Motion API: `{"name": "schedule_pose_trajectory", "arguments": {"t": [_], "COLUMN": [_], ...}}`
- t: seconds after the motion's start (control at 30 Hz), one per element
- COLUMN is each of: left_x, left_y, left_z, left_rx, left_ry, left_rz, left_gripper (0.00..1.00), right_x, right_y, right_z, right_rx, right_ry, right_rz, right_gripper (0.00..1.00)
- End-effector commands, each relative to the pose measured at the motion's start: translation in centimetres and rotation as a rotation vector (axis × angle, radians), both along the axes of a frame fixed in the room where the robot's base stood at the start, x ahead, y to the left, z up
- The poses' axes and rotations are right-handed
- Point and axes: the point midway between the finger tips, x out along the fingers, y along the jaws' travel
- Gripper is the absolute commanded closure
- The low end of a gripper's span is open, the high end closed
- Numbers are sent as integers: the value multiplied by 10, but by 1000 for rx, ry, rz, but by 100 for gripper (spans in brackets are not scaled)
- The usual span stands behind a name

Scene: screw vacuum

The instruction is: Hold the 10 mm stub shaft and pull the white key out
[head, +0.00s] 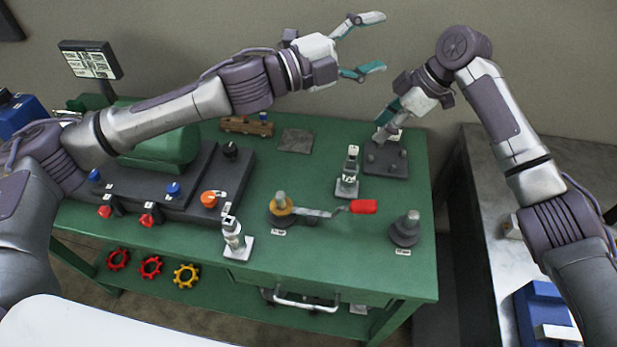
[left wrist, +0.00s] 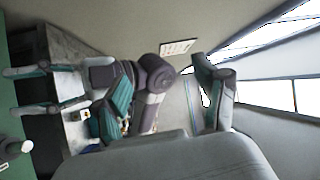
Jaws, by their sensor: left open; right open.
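Several upright metal posts stand on the green table, and I cannot tell which is the 10 mm stub shaft. One post (head: 409,222) rises from a round dark base at the front right. Another post (head: 351,166) stands on a white plate near the middle, and a third (head: 232,236) stands on a white plate at the front. I cannot make out the white key. My left gripper (head: 382,42) is open and empty, high above the back edge. My right gripper (head: 386,136) is open, pointing down at a dark block (head: 387,170) with small pegs; its fingertips are partly hidden.
A red-handled crank (head: 330,211) lies between the posts. A dark panel with valves and a green cylinder (head: 160,148) fills the table's left side. A wooden toy (head: 247,126) and a grey plate (head: 296,140) lie at the back. A grey bench (head: 490,180) is at right.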

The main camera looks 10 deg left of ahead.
Motion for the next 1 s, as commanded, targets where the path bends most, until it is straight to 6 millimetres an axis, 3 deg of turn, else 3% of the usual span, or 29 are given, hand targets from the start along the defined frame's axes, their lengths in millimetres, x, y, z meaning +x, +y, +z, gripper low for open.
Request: {"name": "schedule_pose_trajectory", "arguments": {"t": [0.37, 0.7, 0.83, 1.0], "left_x": [-2, -30, -44, -57], "left_y": [36, 68, 79, 87], "left_z": [-115, -222, -254, -279], "left_rx": [509, 1031, 1190, 1317], "left_ry": [-416, -802, -930, -1048], "left_rz": [136, 77, 15, -53], "left_gripper": [28, 28, 28, 28], "right_x": [0, 0, 0, 0], "right_y": [0, 0, 0, 0], "right_z": [0, 0, 0, 0], "right_rx": [0, 0, 0, 0], "right_ry": [0, 0, 0, 0], "right_rz": [0, 0, 0, 0], "right_gripper": [58, 58, 58, 58]}}
